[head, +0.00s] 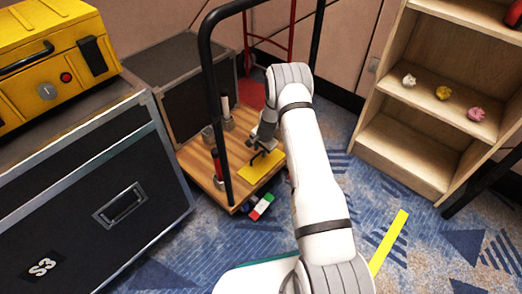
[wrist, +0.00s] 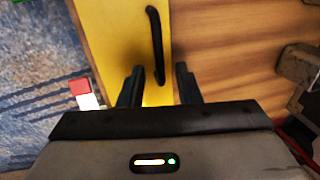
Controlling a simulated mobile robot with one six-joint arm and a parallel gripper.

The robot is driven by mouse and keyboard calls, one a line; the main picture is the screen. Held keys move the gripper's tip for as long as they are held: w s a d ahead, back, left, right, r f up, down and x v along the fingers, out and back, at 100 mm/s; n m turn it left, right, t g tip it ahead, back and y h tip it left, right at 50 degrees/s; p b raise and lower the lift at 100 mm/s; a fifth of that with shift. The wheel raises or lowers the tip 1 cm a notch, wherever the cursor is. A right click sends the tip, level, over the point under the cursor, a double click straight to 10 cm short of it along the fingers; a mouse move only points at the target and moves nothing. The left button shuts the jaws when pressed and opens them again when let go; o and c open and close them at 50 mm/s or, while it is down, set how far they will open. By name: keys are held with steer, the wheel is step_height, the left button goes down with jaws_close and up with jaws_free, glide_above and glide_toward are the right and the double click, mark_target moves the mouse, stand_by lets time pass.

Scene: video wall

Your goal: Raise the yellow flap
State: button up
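The yellow flap (head: 262,170) lies flat at the front right of the wooden deck of a trolley. In the wrist view the flap (wrist: 112,35) fills the upper middle and carries a black bar handle (wrist: 155,40). My gripper (head: 262,152) is above the flap in the head view. In the wrist view my gripper's two dark fingers (wrist: 160,85) are apart, with the near end of the handle showing between them. Neither finger visibly presses on the handle. The height gap between fingertips and handle cannot be told.
The trolley's black push bar (head: 209,110) rises left of my arm. A red cylinder (head: 217,167) and other small items stand on the wooden deck (head: 203,176). A large black case (head: 95,190) with a yellow box (head: 55,60) is left. A wooden shelf (head: 440,80) is right.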

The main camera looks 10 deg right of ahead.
jaws_close()
